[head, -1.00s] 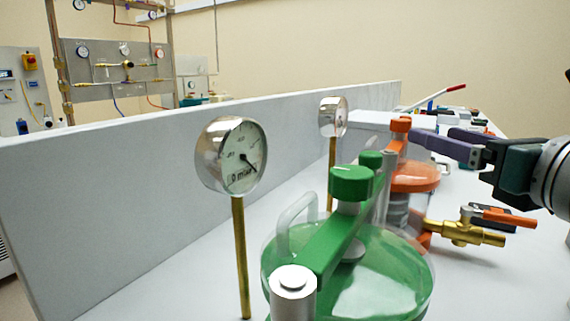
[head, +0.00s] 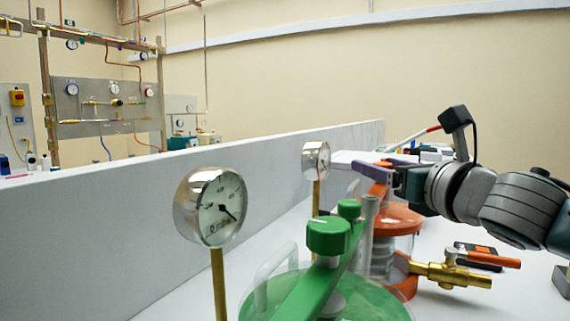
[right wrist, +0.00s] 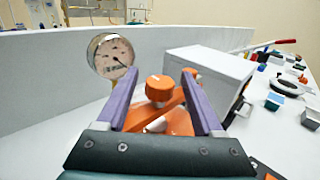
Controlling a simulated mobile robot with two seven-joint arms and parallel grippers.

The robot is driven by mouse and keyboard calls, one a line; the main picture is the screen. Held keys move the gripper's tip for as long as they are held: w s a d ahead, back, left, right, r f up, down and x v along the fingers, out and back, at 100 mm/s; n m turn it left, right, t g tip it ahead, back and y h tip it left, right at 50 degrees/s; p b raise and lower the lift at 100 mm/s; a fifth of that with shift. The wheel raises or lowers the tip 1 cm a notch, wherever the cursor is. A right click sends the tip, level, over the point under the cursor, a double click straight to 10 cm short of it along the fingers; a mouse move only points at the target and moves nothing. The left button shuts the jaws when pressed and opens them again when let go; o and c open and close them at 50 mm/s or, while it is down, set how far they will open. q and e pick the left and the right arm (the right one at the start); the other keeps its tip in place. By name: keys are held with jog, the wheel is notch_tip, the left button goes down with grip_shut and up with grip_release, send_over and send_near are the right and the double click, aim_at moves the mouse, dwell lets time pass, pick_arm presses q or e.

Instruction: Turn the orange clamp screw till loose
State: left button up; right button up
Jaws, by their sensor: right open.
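The orange clamp screw (right wrist: 159,88) is a round knob on an orange clamp bar above the orange-lidded vessel (head: 396,218). In the right wrist view it stands between and beyond the two purple fingers of my right gripper (right wrist: 160,82). The fingers are open, with clear gaps on both sides of the knob. In the head view my right gripper (head: 376,171) reaches in from the right over the orange lid, and its fingers hide most of the knob. I cannot tell from the pictures whether a finger touches it. My left gripper does not show.
A green-clamped vessel with a green knob (head: 328,236) stands in front. Two pressure gauges (head: 210,207) on brass stems stand to the left, before a grey partition (head: 100,225). A brass valve (head: 452,274) juts right from the orange vessel. A white box (right wrist: 208,82) stands close behind.

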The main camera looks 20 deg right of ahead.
grip_shut()
dwell(0.5)
